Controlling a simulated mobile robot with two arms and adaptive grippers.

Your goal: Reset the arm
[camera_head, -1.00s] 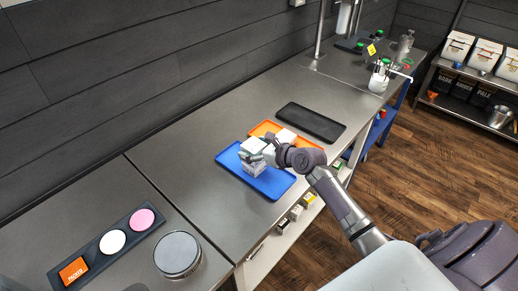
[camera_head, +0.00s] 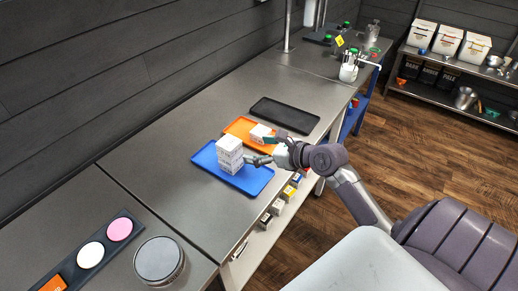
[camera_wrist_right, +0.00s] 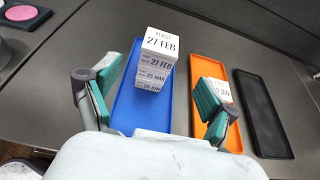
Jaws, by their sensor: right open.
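My right gripper (camera_head: 262,149) is open and empty, to the right of a stack of white boxes (camera_head: 230,156) on the blue tray (camera_head: 205,155). In the wrist view, the stack's labels include "27 FEB", "25 MAR" and "25 JUN" (camera_wrist_right: 155,62). The open fingers (camera_wrist_right: 158,105) are spread wide, with the stack apart from them beyond the gap. Another white box (camera_head: 260,133) sits on the orange tray (camera_head: 238,125), partly hidden by a finger in the wrist view. My left gripper is not in view.
An empty black tray (camera_head: 285,115) lies behind the orange tray. A dark holder with pink and white discs (camera_head: 120,229) and a round grey-topped container (camera_head: 158,260) are at the front left. Small boxes sit on a shelf below the bench edge. A storage rack (camera_head: 450,80) stands far right.

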